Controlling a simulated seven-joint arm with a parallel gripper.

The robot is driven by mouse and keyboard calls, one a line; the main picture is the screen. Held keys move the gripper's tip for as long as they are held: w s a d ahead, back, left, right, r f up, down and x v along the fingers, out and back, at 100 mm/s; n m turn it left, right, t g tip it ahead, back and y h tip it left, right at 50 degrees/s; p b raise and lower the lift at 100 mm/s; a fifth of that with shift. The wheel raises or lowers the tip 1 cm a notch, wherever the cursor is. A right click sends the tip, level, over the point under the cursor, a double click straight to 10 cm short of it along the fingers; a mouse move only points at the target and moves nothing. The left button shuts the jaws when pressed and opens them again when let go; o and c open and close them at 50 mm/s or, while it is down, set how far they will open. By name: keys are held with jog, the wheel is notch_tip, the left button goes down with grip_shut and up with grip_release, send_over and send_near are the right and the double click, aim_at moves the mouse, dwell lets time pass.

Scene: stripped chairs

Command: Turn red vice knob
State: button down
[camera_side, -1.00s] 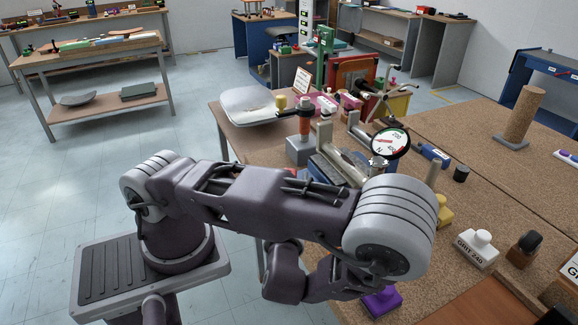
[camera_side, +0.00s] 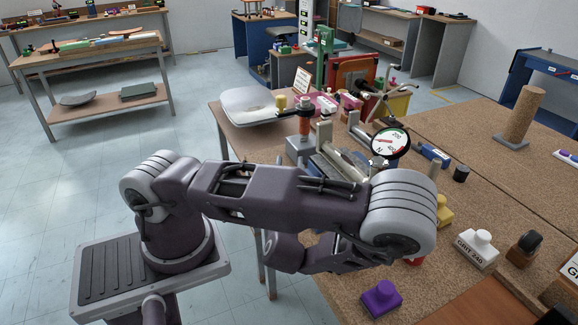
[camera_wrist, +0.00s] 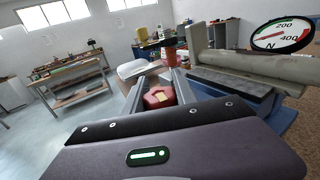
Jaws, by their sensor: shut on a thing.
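The red knob (camera_wrist: 158,97) shows in the wrist view, a faceted red piece with a pale patch on top. My gripper (camera_wrist: 157,78) has its two grey fingers on either side of it and is shut on it. The vice (camera_wrist: 235,85), a grey body with a blue base, stands just right of the fingers. In the side view my arm hides the gripper and the knob, and the vice (camera_side: 345,162) shows only partly beyond the arm. How far the knob is turned cannot be told.
A round force dial (camera_side: 390,144) stands by the vice; it also shows in the wrist view (camera_wrist: 283,35). A purple block (camera_side: 381,298), a GRIT 240 block (camera_side: 476,250) and a cork cylinder (camera_side: 521,115) stand on the bench.

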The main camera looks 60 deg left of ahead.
jog(key=shift+w+d+m+t+h, duration=0.15)
jog(key=shift+m+t+h, duration=0.45)
jog(key=shift+t, duration=0.4)
jog(key=c, duration=1)
grip_release()
jog(key=v, duration=0.7)
